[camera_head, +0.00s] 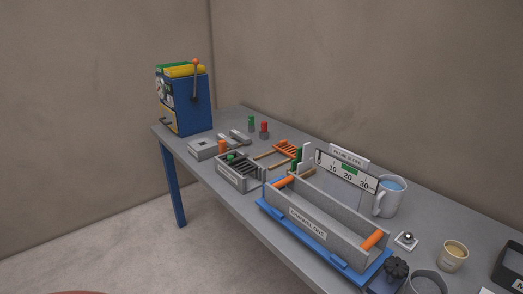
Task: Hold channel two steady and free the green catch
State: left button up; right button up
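A long grey channel (335,222) with orange end handles lies on a blue base (300,244) at the table's front. Its front label seems to read "CHANNEL ONE"; I cannot be sure. A shorter grey slotted box (238,176) stands to its left, with a front label too small to read. A small green part (231,156) is on that box. A dark green upright piece (297,159) stands by the long channel's left end. I cannot tell which green part is the catch. Neither of my grippers is in view.
A slope scale (347,172) stands behind the channel, beside a mug (391,196). A black knob (396,267) and cup (453,256) are at right. A blue lever machine (186,100) is at the far left. Wooden rails, an orange rack (286,149) and pegs lie mid-table.

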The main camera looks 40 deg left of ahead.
aim_at(230, 158)
jog(key=i+j+z, duration=0.25)
jog(key=j, duration=1.3)
jog(key=j+z, duration=0.3)
jog(key=j, duration=1.25)
